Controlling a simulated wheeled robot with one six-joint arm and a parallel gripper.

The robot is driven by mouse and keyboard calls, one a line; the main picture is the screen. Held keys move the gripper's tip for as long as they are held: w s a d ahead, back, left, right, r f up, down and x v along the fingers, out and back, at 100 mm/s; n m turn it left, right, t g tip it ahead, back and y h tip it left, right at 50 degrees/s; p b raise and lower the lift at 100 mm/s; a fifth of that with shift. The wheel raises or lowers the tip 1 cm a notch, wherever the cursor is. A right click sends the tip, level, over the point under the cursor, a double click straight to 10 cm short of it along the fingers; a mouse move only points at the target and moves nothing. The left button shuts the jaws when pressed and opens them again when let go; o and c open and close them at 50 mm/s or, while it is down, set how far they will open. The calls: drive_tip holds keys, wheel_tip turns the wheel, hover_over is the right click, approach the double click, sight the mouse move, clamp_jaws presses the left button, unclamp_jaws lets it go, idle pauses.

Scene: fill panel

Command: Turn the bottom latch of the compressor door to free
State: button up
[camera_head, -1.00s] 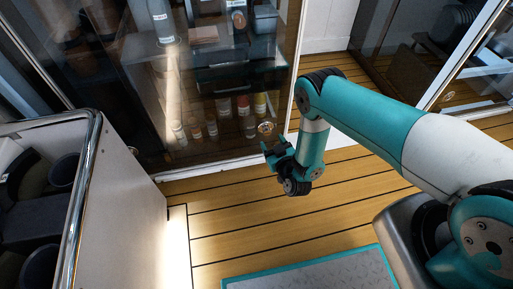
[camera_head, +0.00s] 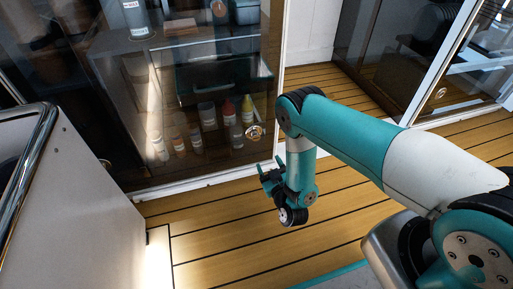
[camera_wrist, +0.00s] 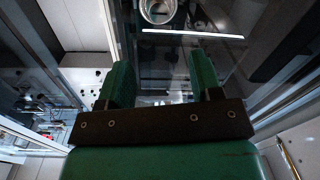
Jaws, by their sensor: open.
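The bottom latch (camera_head: 255,132) is a small round metal fitting low on the dark glass door (camera_head: 200,160), near its right edge. In the wrist view the round latch (camera_wrist: 158,10) shows at the top, ahead of and between the two green fingers. My gripper (camera_head: 270,170) is just below the latch in the head view and apart from it. In the wrist view my gripper (camera_wrist: 160,80) has its fingers spread, with nothing between them. The latch's turn position is too small to tell.
Several bottles (camera_head: 195,138) stand behind the glass. A white cabinet with a metal rail (camera_head: 30,160) is at the left. Another glass door with a round latch (camera_head: 440,93) is at the right. The plank floor (camera_head: 230,235) is clear below my gripper.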

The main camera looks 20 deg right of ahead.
sight(256, 137)
drive_tip(key=w+b, duration=0.6)
drive_tip(key=w, duration=0.1)
drive_tip(key=w+b, duration=0.3)
drive_tip(key=w, duration=0.1)
drive_tip(key=shift+w+a+f+b, duration=0.1)
drive_tip(key=shift+a+f+b, duration=0.1)
drive_tip(key=shift+f+b, duration=0.1)
drive_tip(key=shift+w+r+b, duration=0.3)
drive_tip(key=shift+w+b, duration=0.2)
drive_tip(key=shift+w, duration=0.25)
drive_tip(key=c, duration=0.9)
